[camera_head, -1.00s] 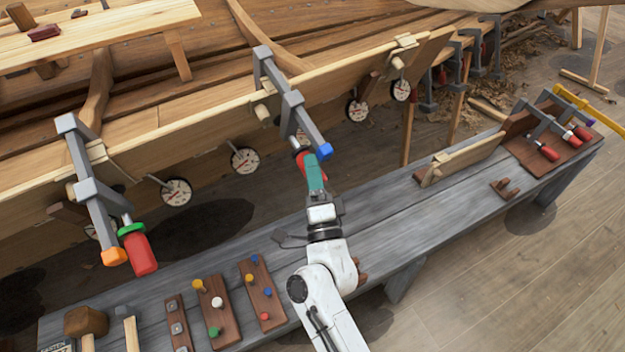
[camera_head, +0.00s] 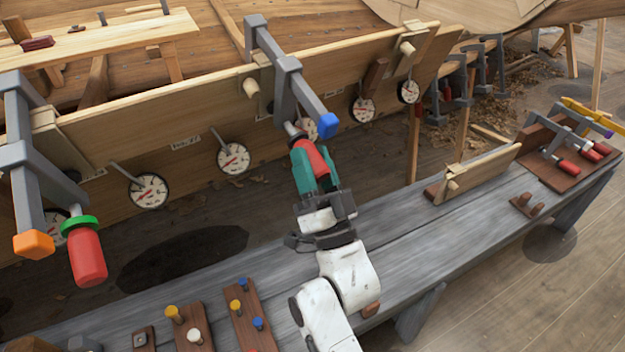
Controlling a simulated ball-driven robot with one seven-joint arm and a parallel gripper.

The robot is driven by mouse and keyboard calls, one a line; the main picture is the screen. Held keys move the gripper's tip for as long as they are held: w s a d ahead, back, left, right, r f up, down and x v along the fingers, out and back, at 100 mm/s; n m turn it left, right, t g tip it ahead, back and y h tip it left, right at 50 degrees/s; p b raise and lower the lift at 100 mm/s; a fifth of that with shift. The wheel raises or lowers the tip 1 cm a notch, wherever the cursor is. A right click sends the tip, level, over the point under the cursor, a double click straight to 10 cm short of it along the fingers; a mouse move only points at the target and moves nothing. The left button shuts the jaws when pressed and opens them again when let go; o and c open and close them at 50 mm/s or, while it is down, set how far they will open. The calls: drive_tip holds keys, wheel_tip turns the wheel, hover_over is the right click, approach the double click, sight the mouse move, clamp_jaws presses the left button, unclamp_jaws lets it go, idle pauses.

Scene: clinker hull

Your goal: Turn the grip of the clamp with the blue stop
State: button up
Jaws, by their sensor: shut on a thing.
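The clamp with the blue stop (camera_head: 284,80) hangs on the plank edge at upper middle. Its blue stop (camera_head: 327,125) is at the end of its grey bar. Its red grip (camera_head: 311,157) sits below the bar, on the screw. My gripper (camera_head: 313,170) is shut on this red grip, with its green fingers around the lower part of the grip. The fingers hide part of the grip. A second clamp (camera_head: 26,165) at the left has an orange stop (camera_head: 34,245), a green ring (camera_head: 79,224) and a red grip (camera_head: 88,257).
Round dials (camera_head: 233,158) hang along the plank (camera_head: 190,110). The grey bench (camera_head: 400,228) runs below my arm and carries peg boards (camera_head: 252,315) at the front. A rack with more clamps (camera_head: 562,150) stands at its right end.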

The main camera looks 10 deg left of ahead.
drive_tip(key=shift+f+n+g+y+b, duration=0.15)
drive_tip(key=shift+n+g+y+b, duration=0.25)
drive_tip(key=shift+n+y+b, duration=0.7)
drive_tip(key=shift+n+h, duration=0.3)
drive_tip(key=shift+n, duration=0.2)
drive_tip(key=o, duration=1)
drive_tip(key=v, duration=1)
drive_tip(key=shift+s+d+f, duration=0.15)
drive_tip(key=shift+s+d, duration=0.1)
